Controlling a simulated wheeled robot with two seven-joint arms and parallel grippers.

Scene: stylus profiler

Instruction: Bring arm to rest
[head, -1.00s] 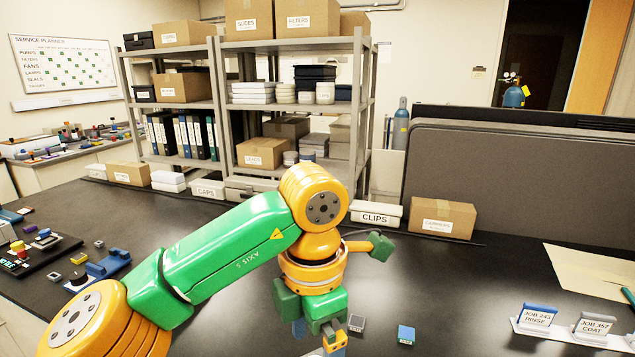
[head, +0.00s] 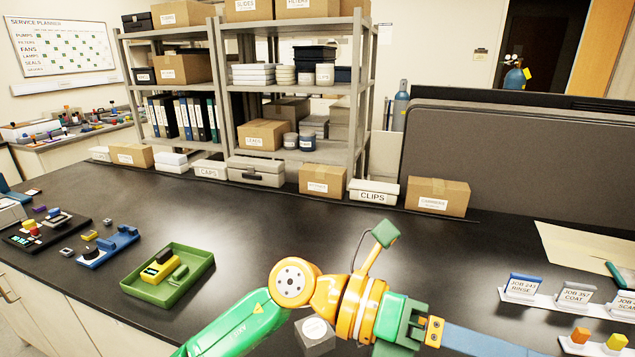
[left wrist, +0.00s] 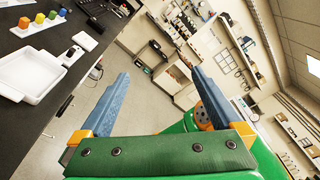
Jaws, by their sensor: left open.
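My left arm, green and orange, comes in from the bottom of the head view and lies low along the front of the black bench (head: 330,232). Its gripper (head: 490,344) points to the right there, with a blue finger running toward the bottom edge. In the left wrist view the two blue fingers of the left gripper (left wrist: 160,74) are spread wide, with nothing between them. Beyond them are the floor and distant furniture. My right gripper is in neither view.
A green tray (head: 203,272) holding a yellow device stands left of the arm. A grey block (head: 315,336) is close beside the arm. Job cards (head: 524,287) and small coloured blocks (head: 578,338) stand at right. A white tray (left wrist: 14,86) shows in the wrist view. The bench middle is clear.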

